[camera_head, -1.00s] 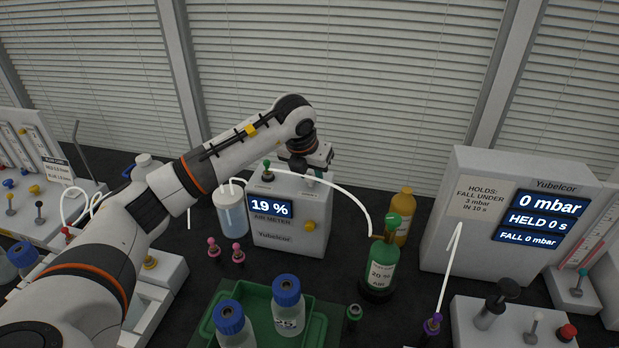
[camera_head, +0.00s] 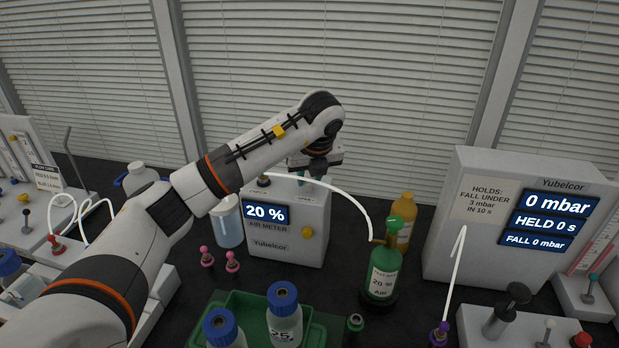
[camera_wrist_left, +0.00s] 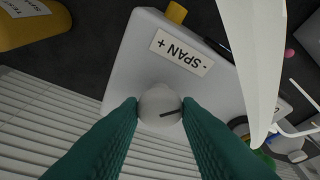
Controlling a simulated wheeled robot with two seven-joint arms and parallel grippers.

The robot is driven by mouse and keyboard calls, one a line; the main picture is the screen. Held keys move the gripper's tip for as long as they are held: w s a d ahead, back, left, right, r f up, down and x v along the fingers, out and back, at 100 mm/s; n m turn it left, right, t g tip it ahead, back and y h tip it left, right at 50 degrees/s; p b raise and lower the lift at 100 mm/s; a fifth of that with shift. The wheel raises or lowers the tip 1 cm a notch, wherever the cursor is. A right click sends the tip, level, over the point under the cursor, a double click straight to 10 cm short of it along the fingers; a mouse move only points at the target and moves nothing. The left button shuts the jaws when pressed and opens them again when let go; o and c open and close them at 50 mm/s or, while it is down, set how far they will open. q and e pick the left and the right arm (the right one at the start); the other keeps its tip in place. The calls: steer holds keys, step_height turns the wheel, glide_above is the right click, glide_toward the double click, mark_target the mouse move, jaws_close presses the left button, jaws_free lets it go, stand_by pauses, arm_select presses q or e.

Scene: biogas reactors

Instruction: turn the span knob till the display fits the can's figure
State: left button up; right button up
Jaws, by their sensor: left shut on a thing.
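The air meter (camera_head: 286,246) is a light grey box, and its display (camera_head: 266,214) reads 20 %. The green can (camera_head: 382,274) right of it bears a label that reads 20 % AIR. My left gripper (camera_head: 312,180) is over the meter's top and hides the knob in the head view. In the left wrist view the round white span knob (camera_wrist_left: 160,104), with a dark pointer line, sits between the two green fingertips, beside the SPAN + label (camera_wrist_left: 182,52). The fingers are shut on the knob. My right gripper is not in view.
A white hose (camera_head: 345,195) arches from the meter's top to the can. A yellow bottle (camera_head: 403,222) stands behind the can. A green tray (camera_head: 243,302) with blue-capped bottles lies in front. Two pink-topped pegs (camera_head: 232,262) stand front left of the meter. A pressure unit (camera_head: 480,240) stands right.

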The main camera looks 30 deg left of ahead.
arm_select(q)
steer(key=shift+w+r, duration=0.1)
steer(key=shift+r, duration=0.1)
stand_by(0.3)
steer(key=o, duration=1)
steer(key=shift+f, duration=0.1)
steer(key=shift+c, duration=0.2)
steer(key=b+v, duration=0.1)
steer(key=v, duration=0.3)
steer(key=shift+d+r+b, duration=0.1)
steer(key=shift+r+b, duration=0.15)
steer(key=shift+b, duration=0.15)
steer(key=v, duration=0.7)
steer(key=shift+s+r+p, duration=0.2)
steer(key=shift+p, duration=0.25)
